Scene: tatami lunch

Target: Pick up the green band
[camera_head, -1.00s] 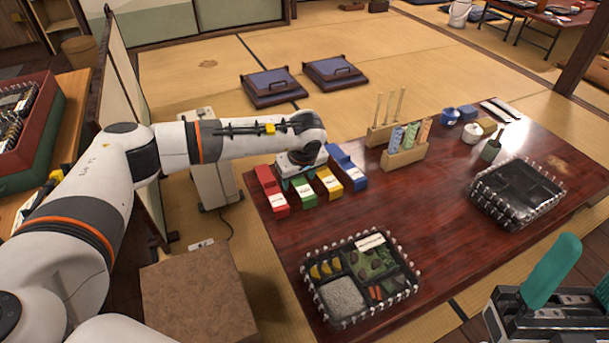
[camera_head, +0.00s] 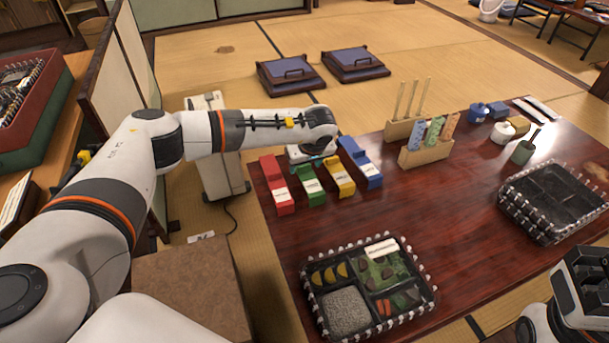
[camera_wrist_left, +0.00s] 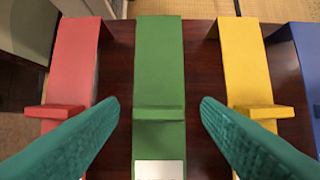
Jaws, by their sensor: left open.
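The green band (camera_head: 309,185) lies on the dark red table between a red band (camera_head: 275,184) and a yellow band (camera_head: 339,177). It is a folded strip with a white label. In the left wrist view the green band (camera_wrist_left: 159,70) runs up the middle of the picture. My left gripper (camera_head: 314,158) is over the bands; its teal fingers (camera_wrist_left: 160,105) are open, one on each side of the green band with a gap to it, and nothing is between them but the band below. My right gripper (camera_head: 590,285) is at the lower right edge, its fingers not clearly visible.
A blue band (camera_head: 361,162) lies right of the yellow one. A filled bento box (camera_head: 306,284) sits at the table's front, an empty black box (camera_head: 520,226) at the right. A wooden holder (camera_head: 425,155) stands behind. The table's middle is clear.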

